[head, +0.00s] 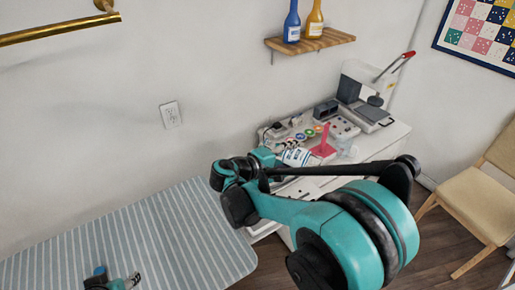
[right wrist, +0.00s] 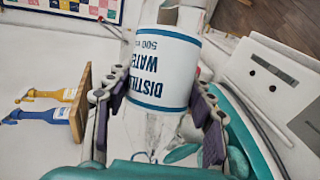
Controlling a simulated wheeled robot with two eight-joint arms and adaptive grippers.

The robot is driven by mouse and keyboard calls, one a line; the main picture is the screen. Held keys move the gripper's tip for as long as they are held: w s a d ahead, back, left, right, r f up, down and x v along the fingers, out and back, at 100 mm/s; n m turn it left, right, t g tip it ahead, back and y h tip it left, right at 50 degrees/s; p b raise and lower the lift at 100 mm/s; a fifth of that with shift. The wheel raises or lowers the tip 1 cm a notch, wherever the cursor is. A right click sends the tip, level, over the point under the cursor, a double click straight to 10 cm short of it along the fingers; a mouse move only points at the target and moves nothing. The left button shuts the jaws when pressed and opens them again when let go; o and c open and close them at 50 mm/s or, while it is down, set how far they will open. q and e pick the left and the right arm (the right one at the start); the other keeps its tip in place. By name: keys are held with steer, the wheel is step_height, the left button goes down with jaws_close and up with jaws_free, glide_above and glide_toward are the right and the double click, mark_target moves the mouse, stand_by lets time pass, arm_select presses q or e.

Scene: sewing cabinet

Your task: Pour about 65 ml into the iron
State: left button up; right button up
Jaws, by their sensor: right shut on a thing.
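My right gripper (head: 286,158) is shut on a clear bottle with a white label (head: 298,156), above the cabinet top. The label shows in the right wrist view (right wrist: 160,72) with blue lettering "DISTILLED WATER 500", upside down there. Dark finger pads of the right gripper (right wrist: 158,110) press on both sides of the bottle. The bottle looks tilted; its mouth and water level are not clear. My left gripper (head: 123,283) seems to show, cut off at the bottom edge over the striped board; its fingers are unclear. A small blue thing is beside it. I cannot make out the iron.
A striped ironing board (head: 180,235) fills the lower left, mostly bare. The white cabinet top (head: 385,138) holds a red object (head: 323,143), coloured spools (head: 309,133) and a machine with a red lever (head: 365,88). A wooden shelf (head: 325,40) holds two bottles. A chair (head: 478,205) stands right.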

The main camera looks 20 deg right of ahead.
steer(key=shift+r, duration=0.25)
stand_by(0.3)
steer(key=shift+s+d, duration=0.1)
steer(key=shift+s, duration=0.15)
stand_by(0.6)
steer(key=f, duration=0.1)
steer(key=f+m, duration=0.1)
steer(key=f+m+y, duration=0.1)
steer(key=shift+s+d+f+t, duration=0.15)
steer(key=shift+s+f+t, duration=0.05)
steer(key=shift+s+t, duration=0.1)
steer(key=shift+f, duration=0.15)
steer(key=shift+w+f+m+t+y+b, duration=0.3)
steer(key=shift+f+m+t+y+b, duration=0.15)
steer(key=shift+f+m, duration=0.2)
steer(key=shift+a, duration=0.2)
stand_by(0.8)
